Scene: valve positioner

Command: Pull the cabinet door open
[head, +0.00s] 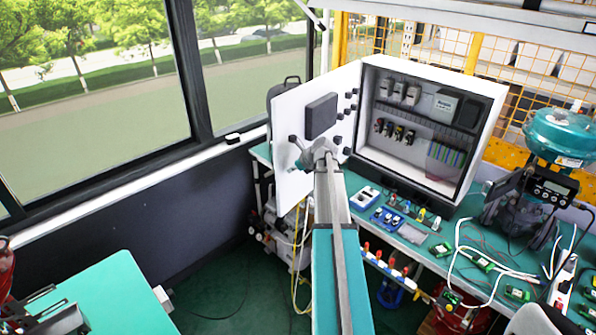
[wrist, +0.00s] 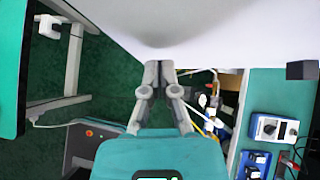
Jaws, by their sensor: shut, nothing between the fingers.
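The white cabinet (head: 484,88) stands on the bench with its interior exposed, showing meters and breakers. Its door (head: 290,112) stands wide open, swung out to the left. The door's face carries a large dark square block (head: 321,116) and several small black knobs. My gripper (head: 318,148) is in front of the lower part of the door in the head view. In the wrist view my gripper (wrist: 159,66) has its fingers together and empty, close to the white door panel (wrist: 220,30). I cannot tell whether the fingers touch the panel.
The teal bench (head: 438,268) holds small devices, cables and a teal round instrument (head: 560,137) at right. Windows and a dark wall (head: 190,210) are at left. Another teal table (head: 95,290) is at lower left. Green floor is free between them.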

